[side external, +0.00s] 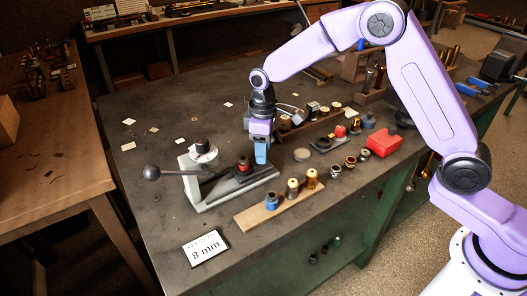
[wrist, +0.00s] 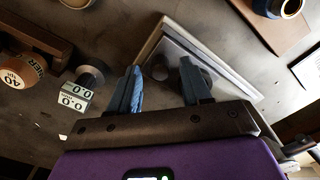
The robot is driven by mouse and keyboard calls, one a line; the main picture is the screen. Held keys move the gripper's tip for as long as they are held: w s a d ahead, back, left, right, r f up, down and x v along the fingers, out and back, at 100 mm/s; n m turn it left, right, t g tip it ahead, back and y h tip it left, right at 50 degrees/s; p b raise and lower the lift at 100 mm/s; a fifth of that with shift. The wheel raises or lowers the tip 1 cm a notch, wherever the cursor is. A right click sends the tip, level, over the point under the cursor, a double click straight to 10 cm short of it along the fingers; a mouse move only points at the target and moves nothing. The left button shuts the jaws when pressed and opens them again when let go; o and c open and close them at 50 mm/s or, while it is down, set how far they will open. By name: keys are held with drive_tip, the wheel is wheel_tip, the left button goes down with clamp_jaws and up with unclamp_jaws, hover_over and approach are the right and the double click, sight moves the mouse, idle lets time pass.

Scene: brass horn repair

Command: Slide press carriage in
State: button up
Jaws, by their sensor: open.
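The press (side external: 200,178) stands on the bench with a pale upright, a round top and a lever ending in a dark ball knob (side external: 152,171). Its long grey base (side external: 232,191) runs to the right. The carriage (side external: 244,173) sits on this base, to the right of the upright, and carries a dark part with a reddish top. My gripper (side external: 261,158) points down over the right end of the base. In the wrist view my gripper (wrist: 160,72) is open, with blue fingers either side of a dark round knob (wrist: 158,72). Contact cannot be told.
A wooden strip (side external: 265,214) with several fittings lies in front of the press. A white "8 mm" card (side external: 205,247) lies near the front edge. A red block (side external: 384,143) and several small parts stand to the right. The bench left of the press is mostly clear.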

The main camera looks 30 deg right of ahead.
sight(240, 162)
drive_tip(key=shift+f, duration=0.7)
clamp_jaws()
drive_tip(key=a, duration=0.7)
unclamp_jaws()
drive_tip(key=shift+r, duration=0.1)
wheel_tip(240, 162, up, 17)
drive_tip(key=shift+r, duration=0.15)
